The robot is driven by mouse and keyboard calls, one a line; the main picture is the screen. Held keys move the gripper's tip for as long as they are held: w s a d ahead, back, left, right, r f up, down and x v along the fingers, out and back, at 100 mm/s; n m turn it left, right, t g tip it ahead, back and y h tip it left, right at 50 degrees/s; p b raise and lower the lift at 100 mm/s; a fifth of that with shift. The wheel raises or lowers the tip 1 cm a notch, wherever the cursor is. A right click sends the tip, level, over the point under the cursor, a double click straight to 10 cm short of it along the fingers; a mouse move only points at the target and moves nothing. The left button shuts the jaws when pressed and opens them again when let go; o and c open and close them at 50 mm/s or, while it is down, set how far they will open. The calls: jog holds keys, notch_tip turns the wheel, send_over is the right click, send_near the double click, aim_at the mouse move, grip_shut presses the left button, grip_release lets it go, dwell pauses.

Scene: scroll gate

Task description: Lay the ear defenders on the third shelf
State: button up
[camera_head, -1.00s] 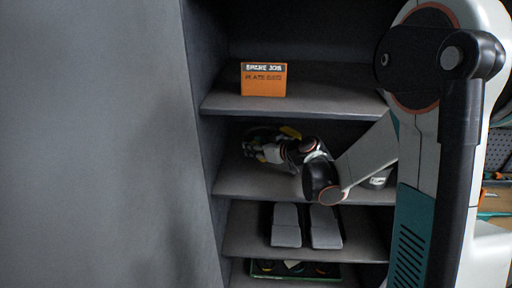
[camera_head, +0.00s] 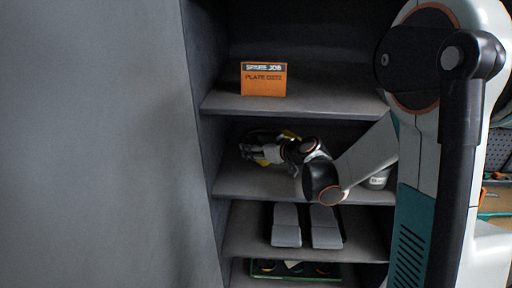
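The ear defenders (camera_head: 290,134) seem to be the yellow and dark item on the shelf below the orange box. They are mostly hidden behind my gripper and wrist, with only yellow and dark parts showing. My gripper (camera_head: 247,152) is inside that shelf bay, pointing left, in front of and right beside the item. The fingers are small and dark here, so I cannot tell whether they are open, shut or touching it. The shelf under my gripper (camera_head: 235,184) has bare room at its front left.
An orange box (camera_head: 264,80) stands on the shelf above. Two grey objects (camera_head: 286,226) lie on the shelf below, and a green tray (camera_head: 300,277) sits lower. A pale can (camera_head: 378,180) stands at the right, partly behind my arm. A grey panel (camera_head: 95,140) fills the left.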

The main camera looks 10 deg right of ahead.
jog(key=v, duration=0.4)
jog(key=p+v, duration=0.1)
jog(key=v, duration=0.7)
jog(key=shift+r+p, duration=0.3)
jog(key=shift+r, duration=0.05)
